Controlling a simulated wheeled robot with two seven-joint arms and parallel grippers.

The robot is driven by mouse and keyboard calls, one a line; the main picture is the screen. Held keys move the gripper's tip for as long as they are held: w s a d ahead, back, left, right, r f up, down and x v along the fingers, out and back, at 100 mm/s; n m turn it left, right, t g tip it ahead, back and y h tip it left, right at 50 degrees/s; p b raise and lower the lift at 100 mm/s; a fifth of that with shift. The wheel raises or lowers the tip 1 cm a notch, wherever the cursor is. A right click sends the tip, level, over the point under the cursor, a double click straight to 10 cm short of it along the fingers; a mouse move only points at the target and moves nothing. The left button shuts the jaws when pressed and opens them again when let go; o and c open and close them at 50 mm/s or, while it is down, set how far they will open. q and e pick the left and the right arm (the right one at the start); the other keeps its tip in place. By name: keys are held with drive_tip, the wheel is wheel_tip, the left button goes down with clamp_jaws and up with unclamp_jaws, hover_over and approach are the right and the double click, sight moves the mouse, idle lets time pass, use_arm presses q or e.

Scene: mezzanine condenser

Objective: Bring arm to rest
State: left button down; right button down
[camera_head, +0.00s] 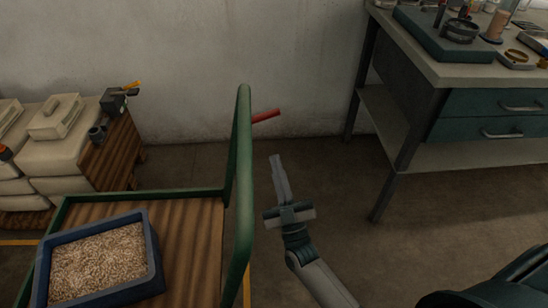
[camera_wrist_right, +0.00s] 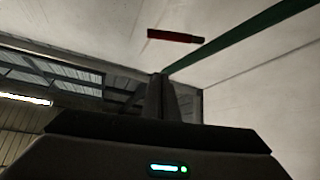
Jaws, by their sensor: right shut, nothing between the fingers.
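My right gripper (camera_head: 278,170) is in the middle of the head view, just right of the green cart handle (camera_head: 243,180). Its fingers are together with nothing between them, pointing up and away over the floor. In the right wrist view its fingers (camera_wrist_right: 162,98) also show closed, against the wall and ceiling. My left gripper is not in either view.
A green-framed cart with a wooden deck (camera_head: 190,240) carries a blue bin (camera_head: 154,255) of granules. A red bar (camera_head: 266,116) sticks out by the handle. A workbench (camera_head: 440,70) with drawers stands right. Pale sacks (camera_head: 62,155) lie left. Floor between cart and bench is clear.

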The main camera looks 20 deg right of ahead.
idle(0.6)
